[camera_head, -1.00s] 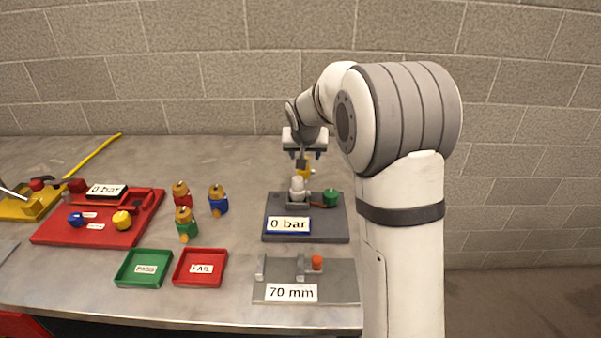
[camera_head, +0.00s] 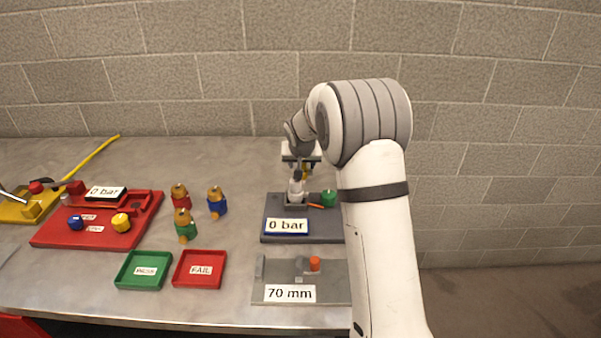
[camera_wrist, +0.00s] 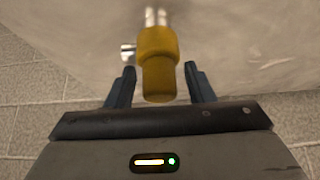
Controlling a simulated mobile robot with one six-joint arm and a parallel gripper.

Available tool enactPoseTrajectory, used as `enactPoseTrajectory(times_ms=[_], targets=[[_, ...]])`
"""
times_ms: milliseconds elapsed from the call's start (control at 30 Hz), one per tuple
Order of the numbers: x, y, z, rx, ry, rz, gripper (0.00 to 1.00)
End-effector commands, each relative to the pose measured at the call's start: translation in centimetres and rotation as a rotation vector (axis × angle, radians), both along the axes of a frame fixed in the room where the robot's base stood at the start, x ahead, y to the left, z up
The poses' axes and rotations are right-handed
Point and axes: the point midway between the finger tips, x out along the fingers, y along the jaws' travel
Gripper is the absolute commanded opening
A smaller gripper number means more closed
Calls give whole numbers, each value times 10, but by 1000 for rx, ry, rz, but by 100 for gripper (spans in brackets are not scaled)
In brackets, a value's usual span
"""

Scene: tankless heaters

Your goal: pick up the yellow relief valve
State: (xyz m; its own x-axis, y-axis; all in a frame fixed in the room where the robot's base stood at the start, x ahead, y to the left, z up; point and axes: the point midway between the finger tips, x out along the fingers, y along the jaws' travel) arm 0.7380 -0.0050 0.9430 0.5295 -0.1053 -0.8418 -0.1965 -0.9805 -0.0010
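The yellow relief valve (camera_wrist: 157,66) shows in the wrist view as a yellow body with pale metal prongs at the top and a small metal side fitting. It lies between the two dark fingers of my gripper (camera_wrist: 160,70), with a visible gap on each side. The fingers are open. In the head view my gripper (camera_head: 302,158) is behind the dark grey 0 bar stand (camera_head: 275,208), and only a small yellow part of the valve (camera_head: 306,173) shows beneath it. The rest is hidden.
Valves with red (camera_head: 181,197), blue (camera_head: 217,203) and green (camera_head: 186,226) bodies stand left of the stand. A red fixture (camera_head: 60,238), a green PASS tray (camera_head: 143,283), a red FAIL tray (camera_head: 200,282) and a grey 70 mm gauge (camera_head: 335,288) are nearby. A block wall is behind.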

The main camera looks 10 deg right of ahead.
Motion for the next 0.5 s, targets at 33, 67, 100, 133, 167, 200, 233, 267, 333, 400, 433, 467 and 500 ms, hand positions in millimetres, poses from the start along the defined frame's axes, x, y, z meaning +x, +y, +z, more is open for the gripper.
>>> enactPoseTrajectory(times_ms=[33, 67, 100, 133, 167, 200, 233, 267, 333, 400, 433, 467, 500], targets=[[0, 0, 0, 0, 0, 0, 44], [0, 0, 0, -1, 0, 1, 41], [0, 0, 0, -1, 0, 1, 38], [0, 0, 0, -1, 0, 1, 36], [0, 0, 0, -1, 0, 1, 33], [0, 1, 0, -1, 0, 1, 30], [0, 1, 0, -1, 0, 1, 27], [0, 1, 0, -1, 0, 1, 25], [0, 1, 0, 0, 0, 1, 19], [0, 1, 0, 0, 0, 1, 14], [0, 1, 0, 0, 0, 1, 11], [0, 1, 0, 0, 0, 1, 9], [0, 1, 0, 0, 0, 1, 5]])
